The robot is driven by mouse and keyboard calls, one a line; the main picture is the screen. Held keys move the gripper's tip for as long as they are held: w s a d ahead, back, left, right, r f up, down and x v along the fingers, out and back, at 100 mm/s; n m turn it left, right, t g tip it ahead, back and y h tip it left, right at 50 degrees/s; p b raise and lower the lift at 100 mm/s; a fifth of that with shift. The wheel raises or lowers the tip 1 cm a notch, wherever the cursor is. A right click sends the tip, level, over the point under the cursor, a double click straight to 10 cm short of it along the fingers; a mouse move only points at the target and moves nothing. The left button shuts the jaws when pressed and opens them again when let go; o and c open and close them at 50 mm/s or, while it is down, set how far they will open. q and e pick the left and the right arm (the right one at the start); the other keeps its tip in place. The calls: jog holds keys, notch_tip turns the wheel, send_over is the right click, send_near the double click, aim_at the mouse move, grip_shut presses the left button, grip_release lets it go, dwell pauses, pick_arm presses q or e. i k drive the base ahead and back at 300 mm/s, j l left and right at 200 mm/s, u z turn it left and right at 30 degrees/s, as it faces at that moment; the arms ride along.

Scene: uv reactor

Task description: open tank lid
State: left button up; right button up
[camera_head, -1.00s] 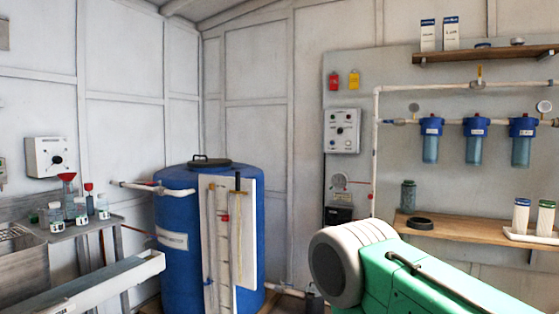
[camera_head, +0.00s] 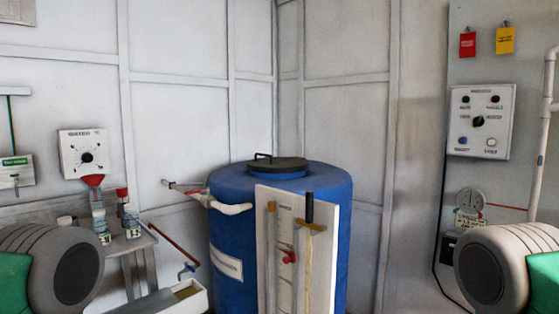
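A blue tank (camera_head: 229,237) stands in the corner at the middle of the view. Its round dark lid (camera_head: 290,163) sits on top, flat and closed, with a black loop handle (camera_head: 268,157) standing up from it. My arms show at the lower left and lower right edges as green and grey links. Neither of my grippers is in view. Nothing touches the lid.
A white board with gauge tubes (camera_head: 325,265) stands against the tank's front. A pipe (camera_head: 228,207) joins its left side. A bench with bottles (camera_head: 131,228) and a trough (camera_head: 190,297) are at left. A control panel (camera_head: 482,121) hangs at right.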

aim_at(270, 164)
jog(key=z, duration=0.3)
jog(key=i+j+z, duration=0.15)
jog(key=z, duration=0.2)
jog(key=j+z, duration=0.3)
jog(key=i+j+z, duration=0.15)
jog(key=j+z, duration=0.2)
